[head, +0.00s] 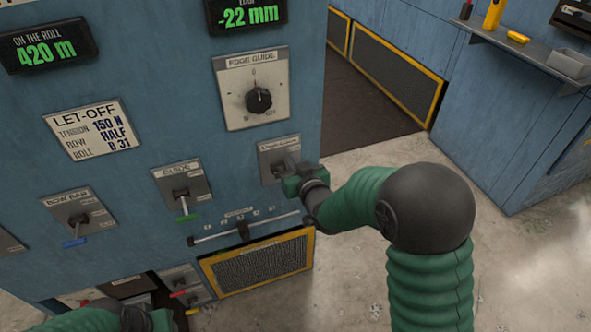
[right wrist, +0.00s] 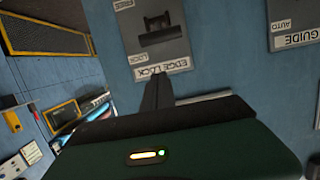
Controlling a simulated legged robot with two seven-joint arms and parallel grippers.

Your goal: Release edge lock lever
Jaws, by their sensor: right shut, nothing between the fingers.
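The edge lock plate (head: 273,151) is a grey plate on the blue panel, partly covered by my right gripper in the head view. In the right wrist view it appears upside down, with its edge lock lever (right wrist: 162,38), a dark bar on a bracket, between the FREE and LOCK marks. The bar lies on the LOCK side of the bracket. My right gripper (head: 291,168) is shut and empty in front of the plate. Its fingers (right wrist: 161,78) overlap the label's edge; I cannot tell whether they touch anything. My left gripper (head: 158,319) shows only partly at the bottom edge, its fingers unseen.
The edge guide knob (head: 258,100) is above the plate. The guide lever (head: 184,206) with a green tip and the bow bar lever (head: 77,238) with a blue tip are to the left. A slider (head: 243,230) and mesh grille (head: 262,263) lie below. Open floor is at right.

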